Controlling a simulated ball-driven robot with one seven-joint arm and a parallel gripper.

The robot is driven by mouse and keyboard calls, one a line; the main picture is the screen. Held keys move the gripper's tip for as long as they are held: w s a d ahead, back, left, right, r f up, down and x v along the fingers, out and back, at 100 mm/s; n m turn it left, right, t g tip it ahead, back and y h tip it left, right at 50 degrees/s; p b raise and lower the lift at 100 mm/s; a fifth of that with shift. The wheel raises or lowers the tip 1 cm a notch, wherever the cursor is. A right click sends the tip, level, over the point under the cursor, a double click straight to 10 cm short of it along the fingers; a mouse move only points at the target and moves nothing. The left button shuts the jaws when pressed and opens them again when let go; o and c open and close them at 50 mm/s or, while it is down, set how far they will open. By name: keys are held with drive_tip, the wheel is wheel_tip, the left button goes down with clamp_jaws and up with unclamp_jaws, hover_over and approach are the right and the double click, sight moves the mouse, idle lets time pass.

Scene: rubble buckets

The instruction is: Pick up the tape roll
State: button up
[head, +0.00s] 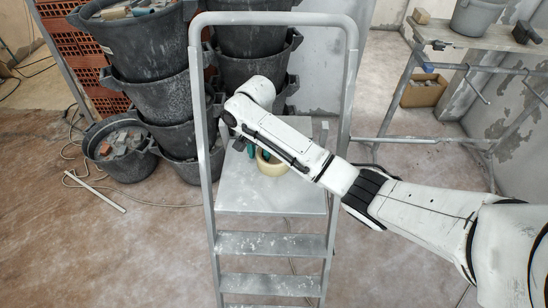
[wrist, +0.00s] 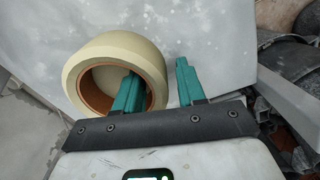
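The tape roll (head: 271,164) is cream with a brown core and rests on the top platform of the grey stepladder (head: 262,196). My arm partly hides it in the head view. It shows clearly in the wrist view (wrist: 108,52), its hole facing the camera. My gripper (wrist: 157,68) has two teal fingers, spread apart. The left finger overlaps the roll's hole and the right finger is outside the roll, with the roll's right wall between them. I cannot tell whether either finger touches it. The gripper (head: 246,147) is partly hidden in the head view.
Stacked dark buckets (head: 150,80) stand behind and left of the ladder, one low bucket (head: 118,147) holding rubble. The ladder's rail frame (head: 203,110) rises around the platform. A workbench (head: 470,38) with a bucket stands at the back right. Floor at front left is clear.

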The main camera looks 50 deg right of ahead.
clamp_jaws()
drive_tip(key=shift+r, duration=0.2)
idle(0.3)
